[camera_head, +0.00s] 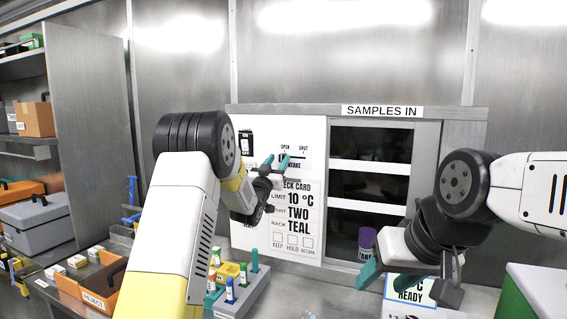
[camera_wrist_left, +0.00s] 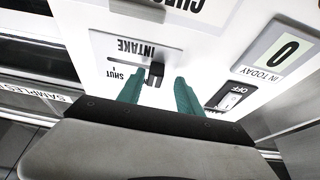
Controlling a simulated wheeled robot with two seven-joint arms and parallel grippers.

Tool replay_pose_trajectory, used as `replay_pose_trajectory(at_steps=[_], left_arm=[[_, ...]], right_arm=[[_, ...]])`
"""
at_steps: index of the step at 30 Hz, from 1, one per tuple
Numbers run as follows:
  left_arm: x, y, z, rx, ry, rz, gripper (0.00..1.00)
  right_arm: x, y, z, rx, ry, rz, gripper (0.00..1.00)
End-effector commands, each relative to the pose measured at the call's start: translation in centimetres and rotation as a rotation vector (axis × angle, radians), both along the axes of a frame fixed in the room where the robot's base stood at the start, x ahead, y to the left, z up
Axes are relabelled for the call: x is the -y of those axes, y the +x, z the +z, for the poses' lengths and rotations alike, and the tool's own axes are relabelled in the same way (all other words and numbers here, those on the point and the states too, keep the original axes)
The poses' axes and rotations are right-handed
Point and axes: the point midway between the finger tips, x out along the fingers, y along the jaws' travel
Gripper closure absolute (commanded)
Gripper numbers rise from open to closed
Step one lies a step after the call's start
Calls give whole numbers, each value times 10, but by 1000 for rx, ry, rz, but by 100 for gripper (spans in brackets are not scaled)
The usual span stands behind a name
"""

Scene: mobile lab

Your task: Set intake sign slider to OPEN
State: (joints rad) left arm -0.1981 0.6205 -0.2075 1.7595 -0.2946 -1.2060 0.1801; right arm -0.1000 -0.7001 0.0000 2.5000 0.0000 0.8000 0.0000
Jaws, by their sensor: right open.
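The intake sign slider is on the white wall panel (camera_head: 310,135); its dark knob (camera_wrist_left: 155,73) shows in the left wrist view, upside down, in a slot under the INTAKE label. The SHUT mark (camera_wrist_left: 124,75) is left of the knob there; the OPEN mark is hidden in that view but shows in the head view (camera_head: 285,147). My left gripper (camera_head: 276,161) is at the panel, its teal fingers apart. In the wrist view its fingertips (camera_wrist_left: 159,78) straddle the knob, with a gap on the right finger's side; contact on the left is unclear. My right gripper (camera_head: 407,278) is open, low at the right.
An ON/OFF switch (camera_head: 246,143) is left of the slider, and a check card (camera_head: 297,215) hangs below. The SAMPLES IN hatch (camera_head: 370,160) is to the right. A rack of vials (camera_head: 240,285), an orange bin (camera_head: 95,290) and a READY card (camera_head: 412,288) are on the bench.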

Motion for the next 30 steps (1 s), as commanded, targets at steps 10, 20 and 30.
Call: replay_pose_trajectory(at_steps=[10,20,30], left_arm=[[0,-5,-2,0,0,-3,58],[-15,-51,-23,-2,-1,-2,58],[-21,-69,-30,1,0,-2,58]], right_arm=[[0,0,0,0,0,0,46],[0,0,0,0,0,0,46],[0,0,0,0,0,0,46]])
